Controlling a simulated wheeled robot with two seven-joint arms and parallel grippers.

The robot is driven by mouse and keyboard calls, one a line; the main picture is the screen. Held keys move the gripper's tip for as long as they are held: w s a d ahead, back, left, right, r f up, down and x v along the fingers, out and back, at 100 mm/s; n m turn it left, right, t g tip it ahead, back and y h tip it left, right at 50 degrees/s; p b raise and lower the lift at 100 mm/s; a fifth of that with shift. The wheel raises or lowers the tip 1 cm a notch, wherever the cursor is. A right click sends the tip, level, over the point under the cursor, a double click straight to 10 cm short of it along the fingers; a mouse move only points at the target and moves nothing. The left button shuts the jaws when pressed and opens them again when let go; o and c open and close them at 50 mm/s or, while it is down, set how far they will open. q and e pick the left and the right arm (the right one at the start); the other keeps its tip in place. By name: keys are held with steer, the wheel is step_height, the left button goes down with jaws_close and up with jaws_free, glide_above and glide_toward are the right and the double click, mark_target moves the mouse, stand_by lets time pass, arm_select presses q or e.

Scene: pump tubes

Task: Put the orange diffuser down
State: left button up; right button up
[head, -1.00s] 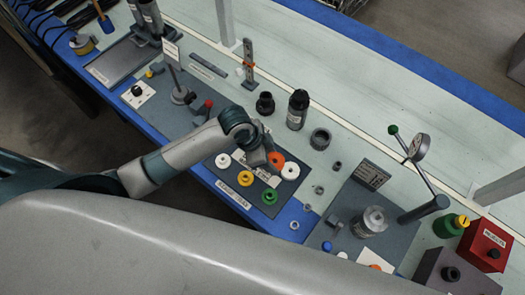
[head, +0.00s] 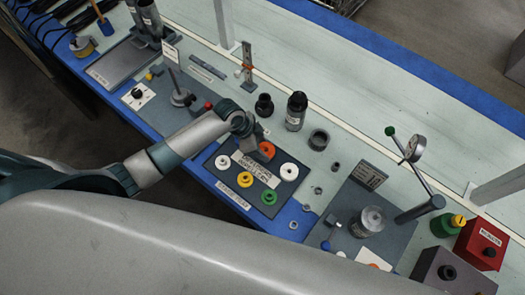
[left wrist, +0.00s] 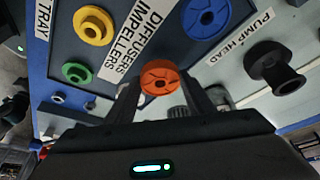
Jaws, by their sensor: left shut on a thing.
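The orange diffuser (head: 267,150) is a round disc with a hole in the middle, at the back of the grey parts tray (head: 238,202). My left gripper (left wrist: 162,88) is shut on it; it shows between the two fingers in the left wrist view (left wrist: 160,78). I cannot tell whether the disc touches the tray. In the head view my wrist hides part of the tray behind the disc. My right gripper is not in view.
The tray also holds a yellow disc (head: 245,179), a green disc (head: 269,197), white discs (head: 289,171) and a blue disc (left wrist: 205,18). A white label (head: 255,169) lies between them.

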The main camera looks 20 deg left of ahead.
arm_select(q)
step_height(320, 180, down, 3)
steer(key=shift+r+p, duration=0.1)
steer(key=shift+p, duration=0.2)
steer(key=shift+f, duration=0.2)
steer(key=shift+f, duration=0.1)
steer(key=o, duration=1.3)
steer(key=b+v, duration=0.1)
steer(key=v, duration=1.1)
steer(key=shift+d, duration=0.15)
